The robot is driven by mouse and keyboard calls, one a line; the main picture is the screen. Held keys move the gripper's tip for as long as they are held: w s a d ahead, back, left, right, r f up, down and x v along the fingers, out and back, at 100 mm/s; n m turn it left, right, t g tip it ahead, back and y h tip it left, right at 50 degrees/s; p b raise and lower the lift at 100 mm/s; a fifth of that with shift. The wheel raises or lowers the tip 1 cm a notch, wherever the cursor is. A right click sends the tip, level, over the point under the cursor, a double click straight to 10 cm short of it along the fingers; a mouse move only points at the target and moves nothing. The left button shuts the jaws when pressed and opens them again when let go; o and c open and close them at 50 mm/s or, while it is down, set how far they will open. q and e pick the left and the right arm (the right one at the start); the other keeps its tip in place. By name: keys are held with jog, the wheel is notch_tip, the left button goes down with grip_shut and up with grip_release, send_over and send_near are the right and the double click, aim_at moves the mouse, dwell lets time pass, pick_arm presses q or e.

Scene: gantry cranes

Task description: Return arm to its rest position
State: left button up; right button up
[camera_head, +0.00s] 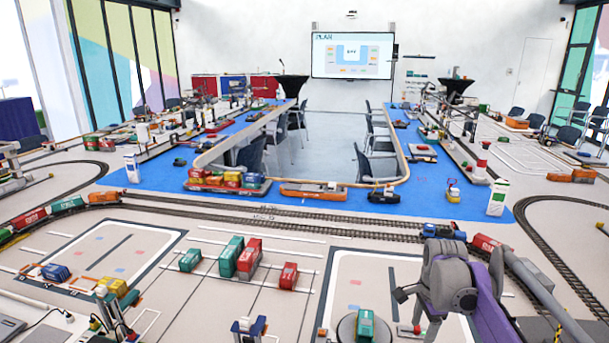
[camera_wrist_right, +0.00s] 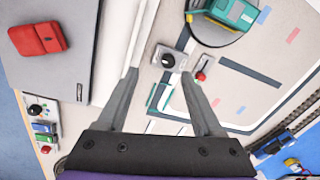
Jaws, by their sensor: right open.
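My right arm (camera_head: 450,279), grey with a purple part, comes in from the right over the near table in the head view. Its gripper (camera_wrist_right: 159,73) shows in the right wrist view with its two grey fingers spread apart and nothing between them. Past the fingertips lie a small box with a black knob (camera_wrist_right: 168,60) and a red switch (camera_wrist_right: 201,76). The fingers appear above these, and I see no contact. My left gripper is not in view.
A green container (camera_head: 365,326) rests on a round plate left of my arm; it also shows in the wrist view (camera_wrist_right: 235,11). Green and red containers (camera_head: 249,258) stand mid-table. Rails (camera_head: 300,218) cross behind. A red device (camera_wrist_right: 38,38) lies on a grey surface.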

jog(key=s+a+r+n+t+p, duration=0.25)
jog(key=s+a+n, duration=0.5)
jog(key=s, duration=0.45)
jog(key=s+a+f+n+t+p, duration=0.1)
jog(key=s+a+f+n, duration=0.1)
jog(key=s+n, duration=0.3)
jog(key=s+a+f+n+t+p, duration=0.1)
jog(key=s+a+f+n, duration=0.1)
jog(key=s+n, duration=0.3)
jog(key=s+f, duration=0.1)
jog(key=s, duration=0.2)
jog(key=shift+s+a, duration=0.25)
jog(key=shift+s, duration=0.1)
jog(key=shift+c, duration=1.4)
jog(key=shift+d, duration=0.1)
